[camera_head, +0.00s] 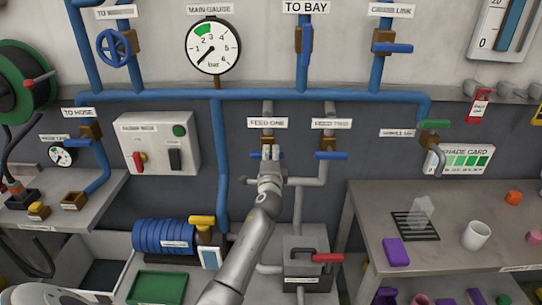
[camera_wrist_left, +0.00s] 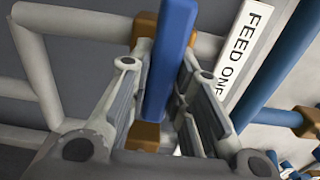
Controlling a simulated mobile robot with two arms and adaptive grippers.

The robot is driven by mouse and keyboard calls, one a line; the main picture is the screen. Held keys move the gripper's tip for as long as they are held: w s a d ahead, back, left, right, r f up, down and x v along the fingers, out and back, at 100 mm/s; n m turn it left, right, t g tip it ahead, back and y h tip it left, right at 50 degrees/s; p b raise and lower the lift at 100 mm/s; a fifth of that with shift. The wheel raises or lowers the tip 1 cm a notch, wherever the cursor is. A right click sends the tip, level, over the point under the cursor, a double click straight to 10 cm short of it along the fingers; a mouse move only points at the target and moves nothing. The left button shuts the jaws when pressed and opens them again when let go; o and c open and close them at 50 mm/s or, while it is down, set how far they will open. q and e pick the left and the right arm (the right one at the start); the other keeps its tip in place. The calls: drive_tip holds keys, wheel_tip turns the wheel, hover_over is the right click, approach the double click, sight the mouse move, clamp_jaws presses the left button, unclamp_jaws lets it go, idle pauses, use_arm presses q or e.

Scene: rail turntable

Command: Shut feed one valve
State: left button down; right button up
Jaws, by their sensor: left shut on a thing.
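The feed one valve has a brass body and a blue lever under the FEED ONE label (camera_head: 267,122). My left gripper (camera_head: 270,153) is at this valve in the head view and hides most of it. In the left wrist view the blue lever (camera_wrist_left: 172,60) runs between the two fingers of my left gripper (camera_wrist_left: 165,85), which is shut on it. The lever appears to lie across the grey pipe (camera_wrist_left: 90,22). The FEED ONE label also shows in the left wrist view (camera_wrist_left: 245,50). My right gripper is not in view.
The feed two valve's blue lever (camera_head: 331,156) lies crosswise close on the right. A blue main pipe (camera_head: 350,97) runs above. A switch box (camera_head: 158,143) is on the wall at left. A grey box with a red handle (camera_head: 307,268) stands below. A workbench (camera_head: 365,225) is at right.

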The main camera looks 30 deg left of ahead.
use_arm(q)
drive_tip(key=c, duration=1.7)
unclamp_jaws()
drive_tip(key=shift+a+r, duration=0.1)
drive_tip(key=shift+r, duration=0.05)
drive_tip(key=o, duration=0.4)
drive_tip(key=v, duration=1.2)
drive_tip(key=shift+f, duration=0.3)
